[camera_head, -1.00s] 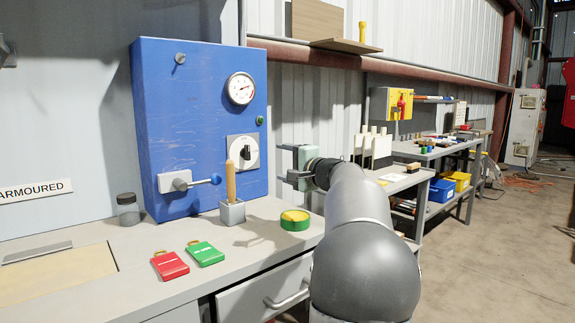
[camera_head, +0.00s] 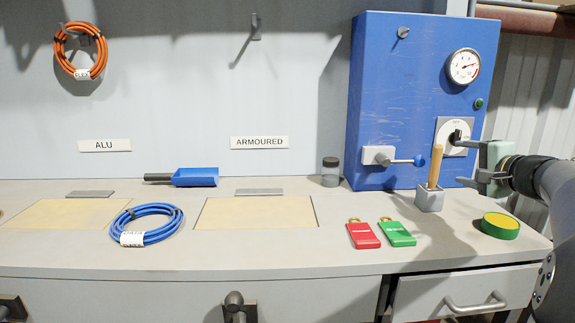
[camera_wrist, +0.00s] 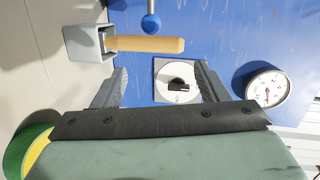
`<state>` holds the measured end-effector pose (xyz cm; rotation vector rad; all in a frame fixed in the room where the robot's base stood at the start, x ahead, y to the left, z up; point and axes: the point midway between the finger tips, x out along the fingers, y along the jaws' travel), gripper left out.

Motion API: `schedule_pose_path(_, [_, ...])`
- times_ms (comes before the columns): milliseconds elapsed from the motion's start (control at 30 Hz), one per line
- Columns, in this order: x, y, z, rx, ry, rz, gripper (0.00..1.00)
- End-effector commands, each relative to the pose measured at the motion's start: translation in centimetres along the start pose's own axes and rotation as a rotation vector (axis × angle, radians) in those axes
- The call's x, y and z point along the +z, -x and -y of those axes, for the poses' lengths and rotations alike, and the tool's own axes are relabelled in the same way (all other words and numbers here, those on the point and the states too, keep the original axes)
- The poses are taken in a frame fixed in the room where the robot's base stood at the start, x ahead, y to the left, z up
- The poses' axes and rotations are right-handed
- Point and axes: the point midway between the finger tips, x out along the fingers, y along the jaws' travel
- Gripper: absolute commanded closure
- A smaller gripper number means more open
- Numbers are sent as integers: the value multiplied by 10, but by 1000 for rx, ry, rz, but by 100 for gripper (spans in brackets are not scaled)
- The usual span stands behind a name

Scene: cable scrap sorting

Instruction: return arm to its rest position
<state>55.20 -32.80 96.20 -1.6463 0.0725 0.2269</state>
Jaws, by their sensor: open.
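My gripper (camera_head: 467,162) is at the right of the head view, in front of the blue cabinet (camera_head: 372,95). Its two fingers are apart, one above the other, with nothing between them. The cabinet's rotary switch (camera_head: 455,137) is just beyond the fingertips. In the wrist view my gripper (camera_wrist: 162,88) has its fingers spread on either side of the switch's white plate (camera_wrist: 163,92). Its black knob (camera_wrist: 180,84) shows between them. I cannot tell from these frames whether a fingertip touches the panel.
A wooden-handled tool stands in a grey holder (camera_head: 429,198), near my gripper. A green and yellow tin (camera_head: 500,226), red tag (camera_head: 363,235), green tag (camera_head: 397,233), jar (camera_head: 331,172), blue scoop (camera_head: 195,177) and blue cable coil (camera_head: 145,224) are on the bench. An orange coil (camera_head: 81,50) hangs on the wall.

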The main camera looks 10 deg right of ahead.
Motion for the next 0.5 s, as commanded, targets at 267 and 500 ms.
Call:
schedule_pose_path(267, [215,18,20,432,286,414,32])
schedule_pose_path(500, [337,128,6,766,674,759,32])
